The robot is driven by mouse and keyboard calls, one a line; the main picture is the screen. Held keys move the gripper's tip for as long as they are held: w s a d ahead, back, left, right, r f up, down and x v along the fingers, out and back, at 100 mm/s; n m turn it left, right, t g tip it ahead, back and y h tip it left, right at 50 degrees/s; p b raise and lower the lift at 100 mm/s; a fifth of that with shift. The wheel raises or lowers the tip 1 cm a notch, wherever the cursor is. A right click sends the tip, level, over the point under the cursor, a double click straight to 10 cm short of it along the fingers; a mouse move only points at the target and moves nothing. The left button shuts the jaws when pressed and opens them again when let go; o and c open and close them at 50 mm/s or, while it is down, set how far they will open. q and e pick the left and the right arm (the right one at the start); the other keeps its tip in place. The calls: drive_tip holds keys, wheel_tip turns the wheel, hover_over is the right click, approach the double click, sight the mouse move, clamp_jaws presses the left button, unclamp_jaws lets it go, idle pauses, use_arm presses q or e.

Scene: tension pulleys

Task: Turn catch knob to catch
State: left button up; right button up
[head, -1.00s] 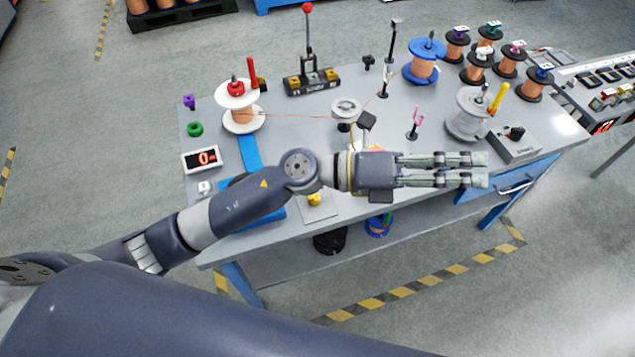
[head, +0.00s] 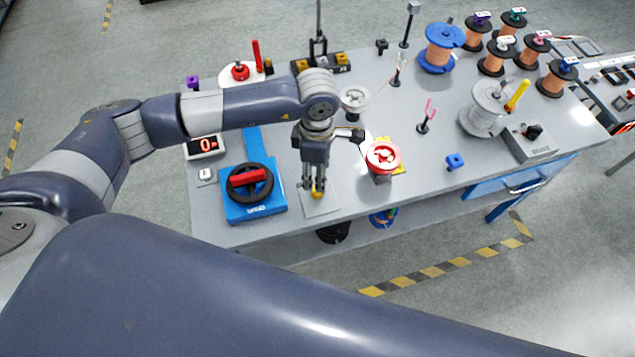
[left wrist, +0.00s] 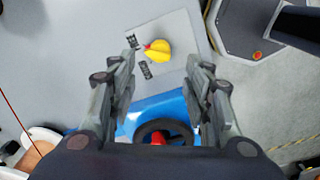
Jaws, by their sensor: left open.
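The yellow catch knob (head: 317,193) sits on a light grey square plate (head: 325,208) near the table's front edge. In the left wrist view the knob (left wrist: 158,50) has a red-tipped pointer toward the upper left. Two small dark labels (left wrist: 140,55) lie beside it on the plate; their text is unreadable. My left gripper (head: 313,184) points down over the knob, its fingers partly hiding it in the head view. In the left wrist view its fingers (left wrist: 160,80) are apart with nothing between them, and the knob lies beyond the tips. My right gripper is out of view.
A blue box (head: 240,210) with a black wheel and red handle stands left of the plate. A red-topped pulley (head: 383,157) stands to the right. Spools fill the right rear.

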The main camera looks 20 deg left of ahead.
use_arm(q)
wheel_tip(320, 180, down, 8)
drive_tip(key=shift+r+p, duration=0.15)
drive_tip(key=shift+p, duration=0.45)
